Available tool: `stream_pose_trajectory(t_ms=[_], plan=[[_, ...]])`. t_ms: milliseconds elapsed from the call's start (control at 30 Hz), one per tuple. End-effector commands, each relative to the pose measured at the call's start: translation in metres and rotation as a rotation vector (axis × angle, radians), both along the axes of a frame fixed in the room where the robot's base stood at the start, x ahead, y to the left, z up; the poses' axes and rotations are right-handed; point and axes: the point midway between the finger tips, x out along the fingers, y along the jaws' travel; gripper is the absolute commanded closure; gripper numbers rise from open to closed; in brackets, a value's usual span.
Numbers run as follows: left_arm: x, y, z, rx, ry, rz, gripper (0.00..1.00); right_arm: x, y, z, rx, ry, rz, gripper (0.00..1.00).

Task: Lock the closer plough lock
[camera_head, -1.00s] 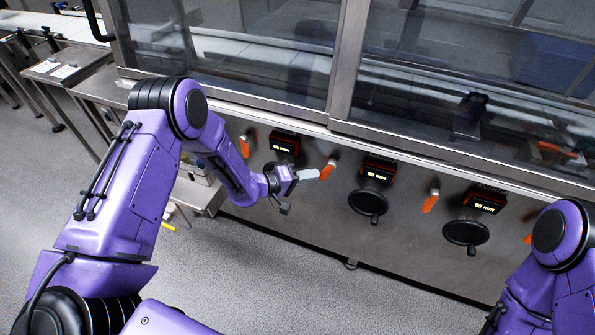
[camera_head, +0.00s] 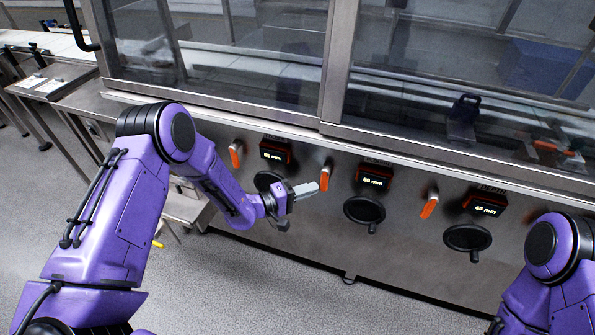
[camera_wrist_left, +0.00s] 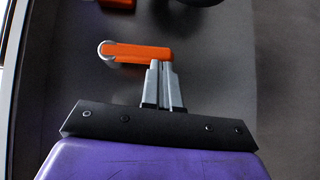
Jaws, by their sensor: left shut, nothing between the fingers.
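Several orange lock levers stick out of the steel machine front. The middle-left lever (camera_head: 327,176) hangs nearly upright, beside my left gripper. My left gripper (camera_head: 321,187) is shut and empty, its tips at the lower end of that lever. In the left wrist view the same lever (camera_wrist_left: 138,52) lies sideways with its round pivot at left. The shut fingertips (camera_wrist_left: 161,64) are at its free end; contact is unclear. Other levers are the left one (camera_head: 236,155) and the right one (camera_head: 429,205), which slants. My right arm shows at right; its gripper is out of view.
Black handwheels (camera_head: 364,210) and (camera_head: 467,238) stand out from the panel, below lit displays (camera_head: 376,179) and (camera_head: 486,209). Another handwheel (camera_head: 266,180) is partly behind my left arm. Glass doors are above; open floor lies in front.

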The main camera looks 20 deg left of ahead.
Motion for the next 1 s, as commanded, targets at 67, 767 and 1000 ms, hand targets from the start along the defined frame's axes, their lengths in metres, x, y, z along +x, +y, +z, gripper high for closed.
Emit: stream_pose_trajectory(t_ms=[67,767,1000], plan=[[0.0,0.0,0.0,0.0,0.0,0.0,1.0,0.0,0.0,0.0,0.0,0.0,0.0,0.57],[-0.043,0.081,-0.001,0.0,0.001,-0.007,1.0,0.0,0.0,-0.013,0.0,0.0,0.0,0.57],[-0.065,0.104,0.001,0.0,-0.001,-0.009,1.0,0.0,0.0,-0.016,0.0,0.0,0.0,0.57]])
